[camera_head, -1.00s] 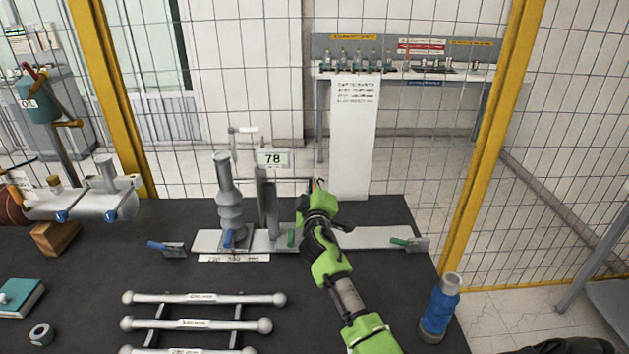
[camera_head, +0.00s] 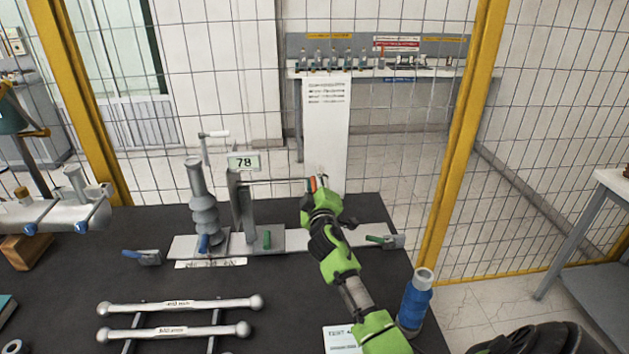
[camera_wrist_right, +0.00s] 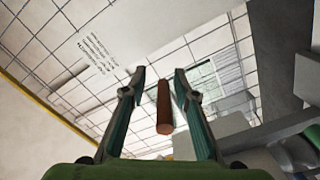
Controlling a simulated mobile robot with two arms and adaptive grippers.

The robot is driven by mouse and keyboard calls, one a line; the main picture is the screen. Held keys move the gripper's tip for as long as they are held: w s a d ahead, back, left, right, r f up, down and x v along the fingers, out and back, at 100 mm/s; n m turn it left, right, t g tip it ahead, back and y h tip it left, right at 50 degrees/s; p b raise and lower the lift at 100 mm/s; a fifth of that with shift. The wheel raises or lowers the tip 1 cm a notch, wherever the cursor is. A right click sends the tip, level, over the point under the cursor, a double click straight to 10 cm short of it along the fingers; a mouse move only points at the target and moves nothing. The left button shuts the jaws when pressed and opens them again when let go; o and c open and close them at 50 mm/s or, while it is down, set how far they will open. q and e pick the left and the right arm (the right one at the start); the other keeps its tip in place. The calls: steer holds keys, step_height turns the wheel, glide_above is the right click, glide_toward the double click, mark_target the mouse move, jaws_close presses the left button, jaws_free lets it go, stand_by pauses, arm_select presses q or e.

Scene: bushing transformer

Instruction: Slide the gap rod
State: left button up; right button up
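The gap rod (camera_head: 278,181) is a thin bar running right from an upright metal post on the stand (camera_head: 275,241). It has a reddish-brown handle end (camera_head: 311,185). My right gripper (camera_head: 320,188) is at this end. In the right wrist view the brown handle (camera_wrist_right: 164,108) lies between the two fingers of my right gripper (camera_wrist_right: 158,76). A gap shows on both sides of the handle, wider on the left, so the fingers look open around it. My left gripper is not in view.
A ribbed grey insulator (camera_head: 203,210) stands on the stand's left part. A sign reading 78 (camera_head: 243,162) is above the post. Clamps (camera_head: 387,239) hold the stand's ends. A blue bottle (camera_head: 415,303) stands at the table's right edge. Labelled rods (camera_head: 180,305) lie in front.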

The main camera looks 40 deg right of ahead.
steer(key=shift+a+f, duration=0.1)
steer(key=shift+a, duration=0.05)
steer(key=shift+s+a, duration=0.15)
steer(key=shift+a, duration=0.05)
steer(key=v, duration=1.1)
steer(key=shift+s, duration=0.3)
steer(key=shift+d, duration=0.1)
